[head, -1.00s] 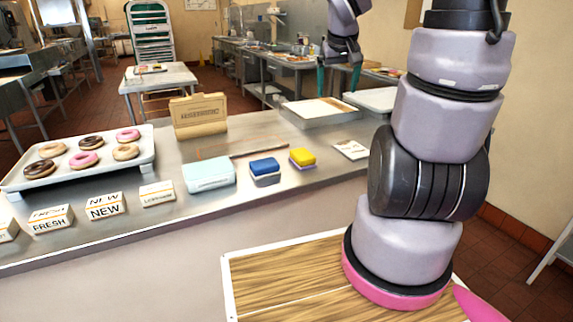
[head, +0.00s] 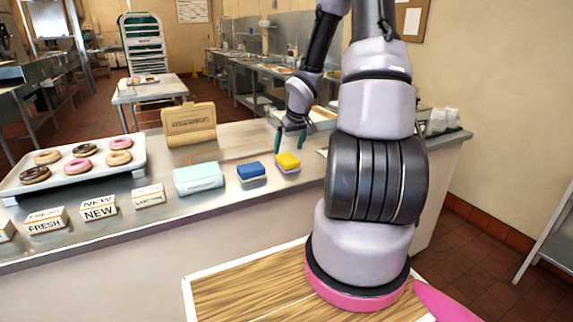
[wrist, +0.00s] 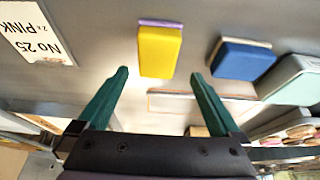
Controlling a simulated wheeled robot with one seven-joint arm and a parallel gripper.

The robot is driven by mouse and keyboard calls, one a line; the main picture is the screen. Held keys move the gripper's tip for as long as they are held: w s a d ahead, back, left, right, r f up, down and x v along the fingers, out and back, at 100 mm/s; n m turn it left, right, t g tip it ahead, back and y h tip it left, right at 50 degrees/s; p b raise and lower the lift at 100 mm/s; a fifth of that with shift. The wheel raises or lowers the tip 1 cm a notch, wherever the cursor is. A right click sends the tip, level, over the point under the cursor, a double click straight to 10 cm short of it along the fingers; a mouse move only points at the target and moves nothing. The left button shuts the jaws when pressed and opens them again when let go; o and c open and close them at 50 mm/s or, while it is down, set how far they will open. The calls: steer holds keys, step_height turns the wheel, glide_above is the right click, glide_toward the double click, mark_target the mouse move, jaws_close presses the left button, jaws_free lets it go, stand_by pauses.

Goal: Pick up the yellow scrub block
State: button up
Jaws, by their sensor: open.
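The yellow scrub block (head: 288,161) lies on the steel counter, right of the blue scrub block (head: 251,172). It has a purple layer on its underside. In the wrist view the yellow scrub block (wrist: 160,51) lies ahead of my fingers, roughly centred between their lines, and the blue scrub block (wrist: 243,59) lies to its right. My gripper (head: 291,137) has green fingers and is above the counter, just over and behind the yellow block in the head view. In the wrist view my gripper (wrist: 158,78) is open, with nothing between its fingers.
A pale aqua box (head: 198,178) sits left of the blue block. A donut tray (head: 135,148), a tan folder-like stand (head: 189,123) and several small signs (head: 98,208) stand farther left. A printed card (wrist: 35,33) lies left of the yellow block in the wrist view.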

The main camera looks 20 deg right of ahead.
mark_target(287, 158)
steer(key=shift+d+x, duration=0.15)
steer(key=shift+x, duration=1.5)
steer(key=shift+d+x, duration=0.1)
steer(key=shift+x, duration=1.55)
steer(key=shift+s, duration=0.2)
steer(key=c, duration=1.4)
step_height(287, 158, up, 10)
